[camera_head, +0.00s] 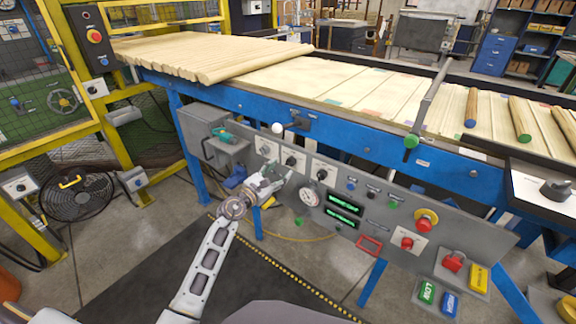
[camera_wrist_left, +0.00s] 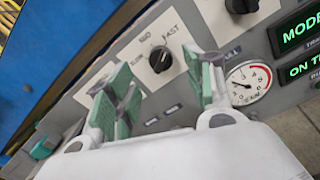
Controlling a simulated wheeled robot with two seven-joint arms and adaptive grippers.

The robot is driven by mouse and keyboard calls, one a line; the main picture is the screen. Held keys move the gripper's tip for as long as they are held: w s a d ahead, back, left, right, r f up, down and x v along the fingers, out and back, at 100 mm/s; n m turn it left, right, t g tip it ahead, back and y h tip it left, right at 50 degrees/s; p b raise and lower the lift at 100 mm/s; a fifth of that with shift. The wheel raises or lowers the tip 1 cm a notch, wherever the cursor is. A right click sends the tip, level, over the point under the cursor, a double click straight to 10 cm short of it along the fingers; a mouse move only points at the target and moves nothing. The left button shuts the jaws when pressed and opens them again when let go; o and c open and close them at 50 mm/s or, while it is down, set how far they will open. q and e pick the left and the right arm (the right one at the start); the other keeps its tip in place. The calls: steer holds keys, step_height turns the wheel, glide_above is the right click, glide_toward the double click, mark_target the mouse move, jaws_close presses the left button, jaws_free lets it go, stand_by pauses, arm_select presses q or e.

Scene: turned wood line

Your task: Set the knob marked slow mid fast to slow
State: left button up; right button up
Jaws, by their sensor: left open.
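The black knob (camera_wrist_left: 160,60) on a white plate with slow, mid and fast marks sits ahead of my left gripper in the left wrist view. In the head view this knob (camera_head: 291,160) appears to be the middle one of the upper row on the grey panel. I cannot tell surely which mark it points to. My left gripper (camera_wrist_left: 164,68) is open, its green-padded fingers on either side of the knob in the picture, with no clear contact. In the head view the left gripper (camera_head: 271,181) is just below and left of the knob. My right gripper is not in view.
A dial gauge (camera_wrist_left: 248,85) is right of the fingers. Another black knob (camera_wrist_left: 240,5) is above it. Green displays (camera_head: 343,211), a red button (camera_head: 426,220) and a red switch (camera_head: 454,261) are farther right. The blue conveyor frame (camera_head: 350,143) rises behind the panel.

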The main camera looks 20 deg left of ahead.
mark_target(288, 164)
arm_select(q)
steer(key=shift+b+x, duration=0.5)
steer(key=shift+x, duration=2.35)
steer(key=shift+c, duration=0.3)
steer(key=c, duration=1)
